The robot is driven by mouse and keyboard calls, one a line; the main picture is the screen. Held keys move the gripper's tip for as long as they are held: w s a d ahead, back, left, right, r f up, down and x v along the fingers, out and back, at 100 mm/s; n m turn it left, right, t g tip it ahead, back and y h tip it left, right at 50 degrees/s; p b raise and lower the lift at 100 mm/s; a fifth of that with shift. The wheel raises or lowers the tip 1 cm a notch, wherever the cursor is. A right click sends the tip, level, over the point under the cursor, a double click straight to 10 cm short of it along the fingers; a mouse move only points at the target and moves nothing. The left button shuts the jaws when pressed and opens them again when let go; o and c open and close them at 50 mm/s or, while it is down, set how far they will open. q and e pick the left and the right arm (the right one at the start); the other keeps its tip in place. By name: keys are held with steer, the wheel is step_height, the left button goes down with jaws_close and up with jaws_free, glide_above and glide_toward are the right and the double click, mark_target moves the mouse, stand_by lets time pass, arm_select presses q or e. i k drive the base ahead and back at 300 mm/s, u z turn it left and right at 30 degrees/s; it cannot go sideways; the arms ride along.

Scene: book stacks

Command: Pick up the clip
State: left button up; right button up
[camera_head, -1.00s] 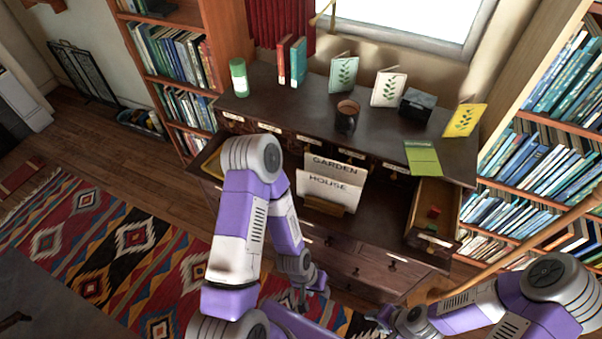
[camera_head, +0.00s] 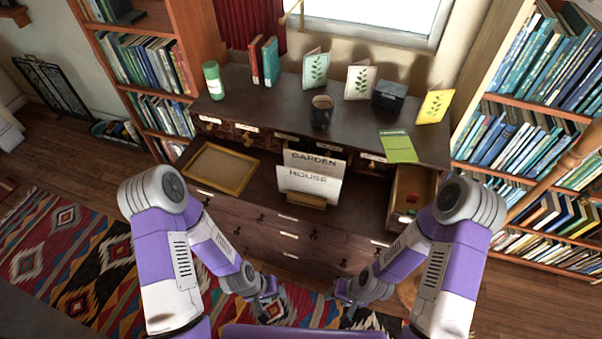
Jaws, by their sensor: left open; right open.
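I cannot make out a clip for certain. An open drawer (camera_head: 425,180) at the right of the dark cabinet (camera_head: 280,106) holds a small red object (camera_head: 412,197), too small to identify. My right arm partly hides the drawer's front. My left gripper (camera_head: 268,311) is open and empty, low in front of the cabinet. My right gripper (camera_head: 346,308) is open and empty, also low in front of the cabinet and left of the drawer.
A tray (camera_head: 220,168) and lettered boards (camera_head: 310,179) sit below. Bookshelves flank the cabinet.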

mark_target(411, 212)
steer(key=u, duration=0.35)
steer(key=k, duration=0.25)
steer(key=z, duration=0.7)
steer(key=i, duration=0.15)
steer(key=z, duration=0.65)
